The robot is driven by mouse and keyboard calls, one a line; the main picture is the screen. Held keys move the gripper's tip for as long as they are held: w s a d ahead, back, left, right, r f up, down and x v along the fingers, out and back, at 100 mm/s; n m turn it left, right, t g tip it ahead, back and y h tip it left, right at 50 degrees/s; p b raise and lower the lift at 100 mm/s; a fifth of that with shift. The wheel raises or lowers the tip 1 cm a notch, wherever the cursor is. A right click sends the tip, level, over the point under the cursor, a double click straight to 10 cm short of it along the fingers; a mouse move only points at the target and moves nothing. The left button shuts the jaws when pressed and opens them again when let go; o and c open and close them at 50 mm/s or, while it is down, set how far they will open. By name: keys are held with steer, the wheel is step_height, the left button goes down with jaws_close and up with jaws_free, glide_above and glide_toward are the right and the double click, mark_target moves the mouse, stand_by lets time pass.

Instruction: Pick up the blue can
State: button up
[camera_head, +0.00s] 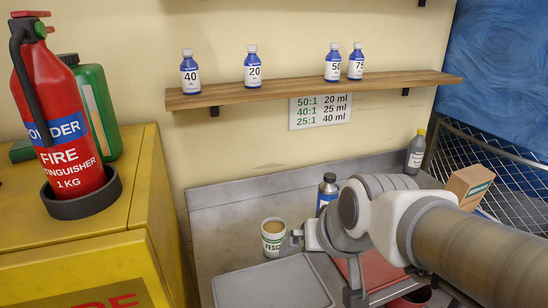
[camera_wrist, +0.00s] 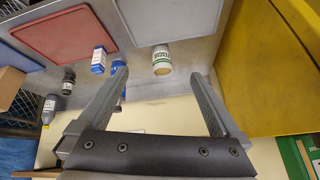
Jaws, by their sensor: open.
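The blue can (camera_head: 327,189) with a dark cap stands upright at the back of the grey worktop in the head view, just right of the paper cup. My arm hides its lower right part. In the wrist view, which is upside down, a narrow blue shape behind the left finger may be the can, but I cannot be sure. My gripper (camera_wrist: 158,77) is open and shows nothing between its fingers but the worktop and wall beyond. In the head view my wrist is in front of the can; no contact with it is visible.
The paper cup (camera_head: 273,239) stands close left of the can; it also shows in the wrist view (camera_wrist: 162,61). A grey bottle (camera_head: 416,152) and a cardboard box (camera_head: 468,184) stand right. A shelf (camera_head: 300,90) with several small bottles runs above. A grey board (camera_head: 272,285) lies in front.

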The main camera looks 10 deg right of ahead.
steer(key=w+r+m+p, duration=0.1)
steer(key=w+m+p, duration=0.15)
steer(key=w, duration=0.35)
steer(key=t+h, duration=0.7)
steer(key=t, duration=0.3)
glide_toward(328, 190)
steer(key=shift+m, duration=0.25)
steer(key=x, duration=0.3)
steer(key=f+x, duration=0.1)
steer(key=x, duration=0.2)
steer(key=shift+w+f+p, duration=0.2)
steer(key=shift+w+p, duration=0.15)
steer(key=shift+w, duration=0.05)
steer(key=shift+d+p+x, duration=0.1)
steer(key=shift+p+x, duration=0.25)
steer(key=shift+x, duration=1.1)
steer(key=shift+d+p+x, duration=0.15)
steer(key=shift+p+x, duration=0.15)
steer(key=shift+x, duration=1.15)
steer(key=shift+s+f, duration=0.1)
steer(key=shift+s, duration=0.05)
